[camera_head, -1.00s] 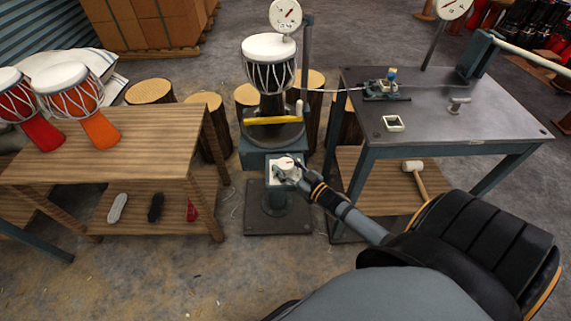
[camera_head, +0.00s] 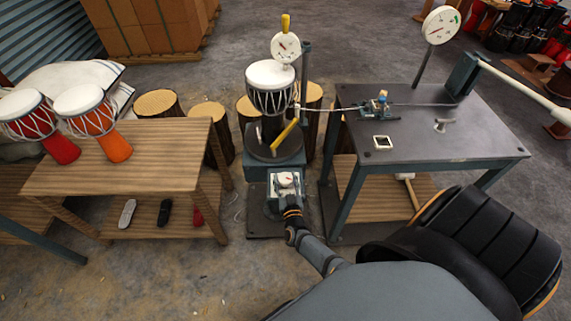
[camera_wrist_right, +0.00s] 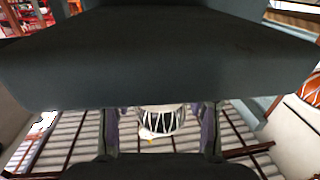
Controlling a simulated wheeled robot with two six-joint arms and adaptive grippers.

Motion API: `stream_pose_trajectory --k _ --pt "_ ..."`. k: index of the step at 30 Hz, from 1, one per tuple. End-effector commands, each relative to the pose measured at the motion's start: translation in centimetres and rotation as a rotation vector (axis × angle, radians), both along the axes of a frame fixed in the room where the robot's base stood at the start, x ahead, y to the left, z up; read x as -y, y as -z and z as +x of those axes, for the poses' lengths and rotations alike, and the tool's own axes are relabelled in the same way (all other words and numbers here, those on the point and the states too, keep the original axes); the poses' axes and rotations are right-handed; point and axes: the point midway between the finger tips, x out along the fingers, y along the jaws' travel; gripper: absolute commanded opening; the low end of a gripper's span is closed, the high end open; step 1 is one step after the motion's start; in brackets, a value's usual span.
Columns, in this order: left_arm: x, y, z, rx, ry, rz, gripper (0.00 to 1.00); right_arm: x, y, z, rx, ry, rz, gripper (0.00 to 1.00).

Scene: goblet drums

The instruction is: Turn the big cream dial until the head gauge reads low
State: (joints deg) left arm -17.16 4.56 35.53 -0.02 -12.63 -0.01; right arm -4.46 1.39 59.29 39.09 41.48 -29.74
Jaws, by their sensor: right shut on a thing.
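The big cream dial (camera_head: 286,180) sits on a low grey stand in front of the drum pedestal, in the middle of the head view. My right gripper (camera_head: 289,196) is at its near side, shut on it; the fingers partly cover it. A white round gauge (camera_head: 285,47) stands above the white-headed drum (camera_head: 270,88). It has a short red needle, too small to read exactly. In the right wrist view the fingers (camera_wrist_right: 160,135) frame the drum (camera_wrist_right: 163,119) beyond, and the dial is hidden. My left gripper is not in view.
A wooden table (camera_head: 150,155) with orange and red drums is at left. A yellow bar (camera_head: 284,136) lies on the drum's base. Log stools stand behind.

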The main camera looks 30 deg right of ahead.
Motion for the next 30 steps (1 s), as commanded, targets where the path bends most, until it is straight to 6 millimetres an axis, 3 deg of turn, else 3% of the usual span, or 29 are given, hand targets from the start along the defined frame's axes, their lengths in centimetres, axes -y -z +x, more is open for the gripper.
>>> stream_pose_trajectory --k 17,18,21,23,30 --pt "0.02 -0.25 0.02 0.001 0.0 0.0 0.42 -0.02 0.05 -0.01 0.0 0.034 -0.001 0.19" --pt "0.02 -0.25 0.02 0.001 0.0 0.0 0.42 -0.02 0.05 -0.01 0.0 0.034 -0.001 0.55" --pt "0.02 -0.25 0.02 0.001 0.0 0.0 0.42 0.0 0.04 -0.01 0.0 0.034 -0.001 0.68" --pt "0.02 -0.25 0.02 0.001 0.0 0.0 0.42 0.0 0.03 -0.01 0.0 0.033 -0.001 0.74" --pt "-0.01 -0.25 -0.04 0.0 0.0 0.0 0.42 0.01 0.0 0.0 0.0 0.033 -0.001 0.74"
